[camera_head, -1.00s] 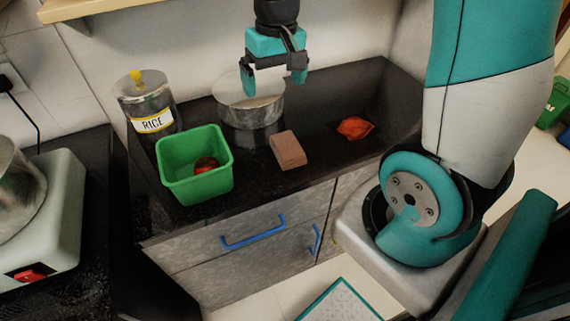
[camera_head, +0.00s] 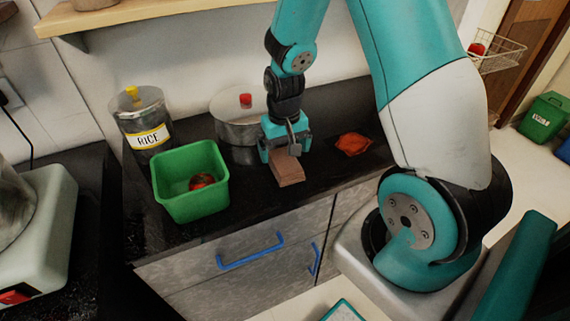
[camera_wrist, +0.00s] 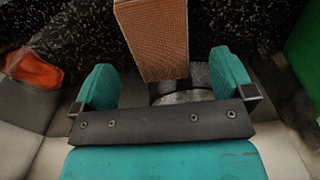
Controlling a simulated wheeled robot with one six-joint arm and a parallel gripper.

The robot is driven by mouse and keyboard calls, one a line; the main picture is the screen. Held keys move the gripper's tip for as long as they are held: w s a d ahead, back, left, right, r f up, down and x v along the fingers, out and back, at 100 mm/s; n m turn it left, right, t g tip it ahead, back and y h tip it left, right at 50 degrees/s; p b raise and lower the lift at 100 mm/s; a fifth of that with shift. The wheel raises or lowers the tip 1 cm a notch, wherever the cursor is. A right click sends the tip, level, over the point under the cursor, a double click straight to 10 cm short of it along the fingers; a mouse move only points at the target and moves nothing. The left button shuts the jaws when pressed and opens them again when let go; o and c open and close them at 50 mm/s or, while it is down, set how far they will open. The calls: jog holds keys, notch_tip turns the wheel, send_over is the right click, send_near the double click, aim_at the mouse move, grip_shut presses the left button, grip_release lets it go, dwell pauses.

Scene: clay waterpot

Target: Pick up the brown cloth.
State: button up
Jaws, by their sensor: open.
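The brown cloth (camera_head: 289,172) is a folded block on the dark counter, in front of the metal pot. My gripper (camera_head: 280,152) is open and points down over the cloth's back end, hiding part of it. In the wrist view the woven brown cloth (camera_wrist: 153,38) shows between and beyond the two teal fingers of my gripper (camera_wrist: 165,84), with a gap on each side. I see no grip on the cloth. Its exact height below the fingertips is hard to tell.
A green bin (camera_head: 190,206) holding a red item (camera_head: 201,181) stands left of the cloth. A rice jar (camera_head: 143,125) and a lidded metal pot (camera_head: 238,130) stand behind. A crumpled orange cloth (camera_head: 353,144) lies to the right. Bare counter (camera_head: 325,172) separates the cloths.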

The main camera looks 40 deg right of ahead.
aim_at(285, 160)
jog(key=shift+s+f, duration=0.15)
jog(key=shift+f, duration=1.8)
jog(key=c, duration=1)
jog(key=shift+o, duration=0.2)
jog(key=shift+r, duration=0.15)
